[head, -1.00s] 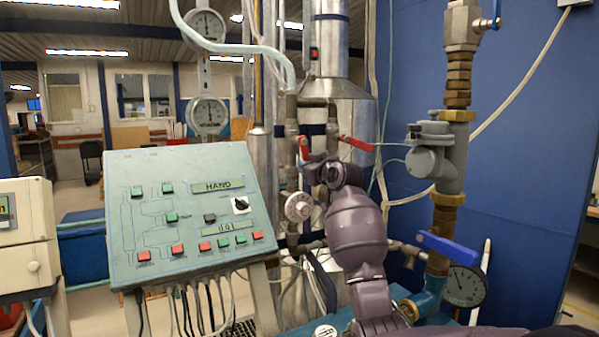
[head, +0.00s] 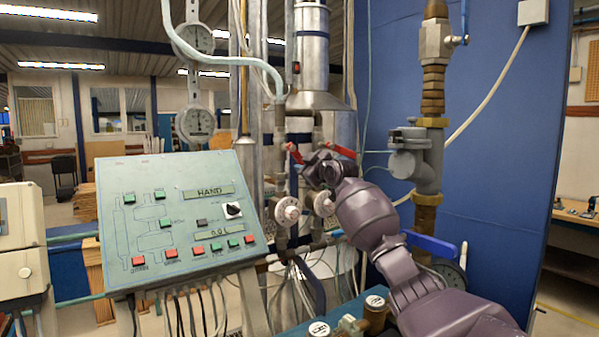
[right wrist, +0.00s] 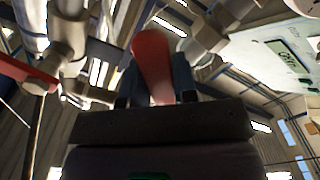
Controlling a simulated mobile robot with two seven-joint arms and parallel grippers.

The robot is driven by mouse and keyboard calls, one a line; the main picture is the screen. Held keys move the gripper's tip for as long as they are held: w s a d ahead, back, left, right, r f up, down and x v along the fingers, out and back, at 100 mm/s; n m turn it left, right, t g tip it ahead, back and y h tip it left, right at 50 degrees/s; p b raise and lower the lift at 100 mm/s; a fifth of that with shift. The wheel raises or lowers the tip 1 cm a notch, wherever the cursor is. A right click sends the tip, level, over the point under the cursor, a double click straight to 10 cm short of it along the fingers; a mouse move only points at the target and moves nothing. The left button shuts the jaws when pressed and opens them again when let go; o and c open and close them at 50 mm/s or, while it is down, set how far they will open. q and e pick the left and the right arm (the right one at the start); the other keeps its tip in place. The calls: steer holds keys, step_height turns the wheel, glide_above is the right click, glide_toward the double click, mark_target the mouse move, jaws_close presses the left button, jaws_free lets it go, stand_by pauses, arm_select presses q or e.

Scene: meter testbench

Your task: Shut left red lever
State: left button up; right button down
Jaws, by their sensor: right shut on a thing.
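The left red lever (head: 295,153) sits on the left of two vertical pipes, slanting from upper left to lower right. My right gripper (head: 312,165) is at its lower right end. In the right wrist view this red lever (right wrist: 153,62) stands between the two dark fingers of my right gripper (right wrist: 157,88), which is shut on it. The right red lever (head: 341,151) is just behind and right of the gripper; it also shows at the left edge of the wrist view (right wrist: 22,73). My left gripper is not in view.
Two round white valve wheels (head: 286,211) sit below the levers. A control panel (head: 180,215) stands to the left. A grey fitting with a brass pipe (head: 414,158) and a blue lever (head: 434,246) are to the right, before a blue wall (head: 500,120).

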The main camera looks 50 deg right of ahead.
steer(key=shift+s+d+r+n, duration=0.2)
steer(key=shift+d+r+n, duration=0.3)
steer(key=shift+n, duration=0.4)
steer(key=shift+s+d+r+n+p, duration=0.15)
steer(key=shift+r+n+p, duration=0.2)
steer(key=shift+n, duration=0.2)
steer(key=shift+w+d+r+n+p, duration=0.1)
steer(key=shift+d+r+n+p, duration=0.1)
steer(key=shift+n+p, duration=0.25)
steer(key=shift+s+d+r+n+p, duration=0.1)
steer(key=shift+r+n+p, duration=0.3)
steer(key=shift+n, duration=0.6)
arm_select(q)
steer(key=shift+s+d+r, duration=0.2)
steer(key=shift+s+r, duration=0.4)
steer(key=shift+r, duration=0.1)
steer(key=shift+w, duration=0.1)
arm_select(e)
steer(key=shift+r, duration=0.1)
steer(key=c, duration=0.9)
jaws_free()
